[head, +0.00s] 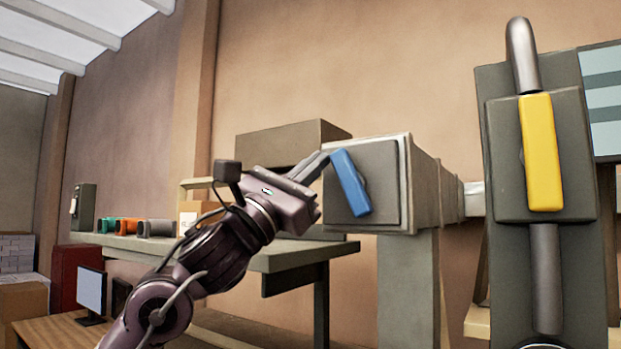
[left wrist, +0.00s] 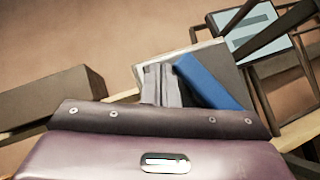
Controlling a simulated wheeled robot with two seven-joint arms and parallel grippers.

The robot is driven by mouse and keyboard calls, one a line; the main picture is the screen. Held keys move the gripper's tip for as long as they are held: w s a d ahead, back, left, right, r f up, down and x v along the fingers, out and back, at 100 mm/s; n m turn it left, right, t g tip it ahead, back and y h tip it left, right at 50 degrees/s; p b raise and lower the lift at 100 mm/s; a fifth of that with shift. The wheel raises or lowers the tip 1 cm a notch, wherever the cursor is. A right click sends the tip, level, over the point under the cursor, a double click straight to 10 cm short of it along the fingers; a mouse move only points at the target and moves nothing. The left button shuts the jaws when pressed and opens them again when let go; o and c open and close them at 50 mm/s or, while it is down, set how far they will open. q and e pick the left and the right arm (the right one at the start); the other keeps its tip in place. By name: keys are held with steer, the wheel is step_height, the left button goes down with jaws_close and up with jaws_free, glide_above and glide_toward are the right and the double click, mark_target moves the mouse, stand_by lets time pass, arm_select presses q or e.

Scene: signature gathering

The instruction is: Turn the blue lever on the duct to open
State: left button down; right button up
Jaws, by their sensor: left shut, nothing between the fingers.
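The blue lever (head: 350,182) is on the grey square front face of the duct (head: 400,190) in the head view. It is tilted, with its top end leaning left and its lower end to the right. My left gripper (head: 322,158) is shut and empty, its fingertips close to the left side of the lever's upper end. In the left wrist view the blue lever (left wrist: 209,82) lies just right of the shut fingers (left wrist: 163,84). I cannot tell whether they touch. My right gripper is not in view.
A yellow handle (head: 541,152) on a grey panel with a metal pipe stands at the right. A grey workbench (head: 290,256) runs below my left arm, with orange and green cylinders (head: 128,226) on it. A monitor (head: 91,291) stands on a wooden desk at lower left.

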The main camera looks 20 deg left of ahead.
arm_select(q)
steer(key=shift+d+r, duration=0.4)
steer(key=shift+r, duration=0.1)
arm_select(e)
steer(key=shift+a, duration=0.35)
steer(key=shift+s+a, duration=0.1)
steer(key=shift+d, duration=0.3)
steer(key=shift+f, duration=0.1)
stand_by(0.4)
